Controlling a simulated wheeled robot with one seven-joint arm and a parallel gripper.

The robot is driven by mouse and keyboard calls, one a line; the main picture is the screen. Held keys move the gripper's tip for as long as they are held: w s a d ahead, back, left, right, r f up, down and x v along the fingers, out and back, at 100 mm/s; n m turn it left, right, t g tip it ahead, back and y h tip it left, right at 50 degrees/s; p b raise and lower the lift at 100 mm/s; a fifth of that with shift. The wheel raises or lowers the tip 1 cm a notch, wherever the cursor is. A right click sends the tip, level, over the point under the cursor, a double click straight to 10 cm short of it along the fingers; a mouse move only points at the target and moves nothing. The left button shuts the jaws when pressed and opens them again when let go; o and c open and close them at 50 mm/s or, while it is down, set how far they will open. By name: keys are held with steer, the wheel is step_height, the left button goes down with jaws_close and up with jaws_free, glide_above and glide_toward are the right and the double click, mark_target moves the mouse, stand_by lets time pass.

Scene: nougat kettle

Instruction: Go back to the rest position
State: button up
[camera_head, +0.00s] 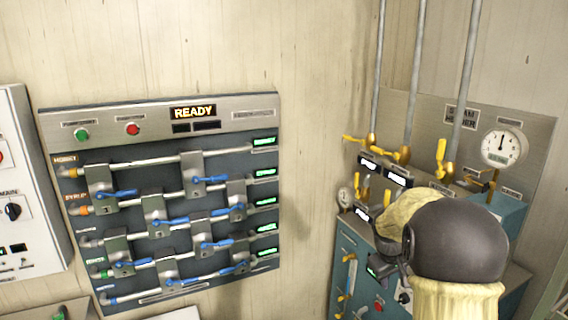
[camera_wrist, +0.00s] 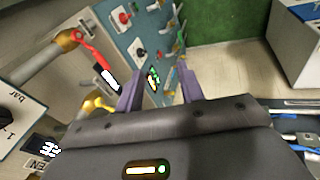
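My gripper (camera_wrist: 158,85) shows in the wrist view with its two purple fingers apart and nothing between them. Past the fingers is the blue front of a control cabinet (camera_wrist: 124,42). In the head view my arm is at the lower right, in front of the steam panel (camera_head: 530,140). My fingers cannot be made out there. The arm hides part of that panel and the cabinet below it.
A valve board (camera_head: 130,185) with blue levers hangs on the left wall; its sign (camera_head: 193,112) reads READY. Yellow valve handles (camera_head: 441,160) and a gauge (camera_head: 502,147) are close to my arm. A red lever (camera_wrist: 96,52) is near my left finger. Green floor (camera_wrist: 220,30) shows beyond.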

steer(key=s+a+f+m+y, duration=0.1)
steer(key=s+a+f, duration=0.1)
steer(key=s+a, duration=0.4)
steer(key=s+a+f+m+y, duration=0.2)
steer(key=s+a, duration=0.5)
steer(key=s, duration=1)
steer(key=shift+s, duration=0.25)
steer(key=shift+w+f, duration=0.1)
steer(key=shift+w, duration=0.05)
